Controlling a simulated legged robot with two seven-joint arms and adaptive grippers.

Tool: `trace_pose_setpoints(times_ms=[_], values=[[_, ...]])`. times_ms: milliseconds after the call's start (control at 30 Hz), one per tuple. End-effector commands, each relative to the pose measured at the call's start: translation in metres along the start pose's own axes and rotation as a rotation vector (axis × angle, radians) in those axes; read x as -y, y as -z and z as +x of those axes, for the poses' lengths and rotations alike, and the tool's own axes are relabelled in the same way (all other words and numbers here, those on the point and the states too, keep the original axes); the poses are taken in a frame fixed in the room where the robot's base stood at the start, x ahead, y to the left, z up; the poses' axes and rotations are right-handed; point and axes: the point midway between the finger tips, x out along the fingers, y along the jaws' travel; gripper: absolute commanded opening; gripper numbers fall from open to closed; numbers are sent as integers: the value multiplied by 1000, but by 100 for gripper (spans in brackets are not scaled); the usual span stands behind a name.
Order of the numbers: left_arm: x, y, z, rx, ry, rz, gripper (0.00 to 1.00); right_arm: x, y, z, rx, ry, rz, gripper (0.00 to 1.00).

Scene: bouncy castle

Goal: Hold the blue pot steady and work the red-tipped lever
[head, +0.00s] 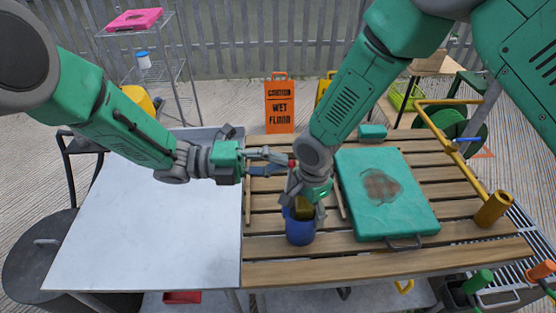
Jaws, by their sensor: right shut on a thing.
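The blue pot (299,231) stands on the wooden slatted table near its middle. My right gripper (304,207) comes down from above and is shut at the pot's upper part, hiding much of its rim. An ochre patch shows between the gripper and the pot; I cannot tell what it is. A small red tip (291,163) shows just behind my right wrist; the rest of the lever is hidden. My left gripper (283,163) points right, its fingers apart, with the tips close to the red tip. I cannot tell whether they touch it.
A pale metal sheet (150,220) covers the table's left side. A green case (385,195) with a brown stain lies right of the pot. A yellow bar (460,155) with a fat end runs along the right edge. An orange wet-floor sign (279,105) stands behind.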

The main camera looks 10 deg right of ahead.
Motion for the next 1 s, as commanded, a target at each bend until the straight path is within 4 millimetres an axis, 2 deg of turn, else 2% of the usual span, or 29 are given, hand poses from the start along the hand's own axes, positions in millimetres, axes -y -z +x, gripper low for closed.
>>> trace_pose_setpoints(times_ms=[167,267,367,700,833,1000], values=[[1,0,-2,0,1,1,0,0,0,0,0,-1,0,14],[2,-1,-10,2,1,1,0,0,0,0,0,-1,0,14],[2,-2,-26,2,-1,0,0,0,0,0,0,-1,0,14],[11,-2,-103,3,0,-1,0,0,0,0,0,-1,0,14],[13,-2,-124,2,0,-1,0,0,0,0,0,0,0,14],[15,-2,-137,1,0,-1,0,0,0,0,0,0,0,14]])
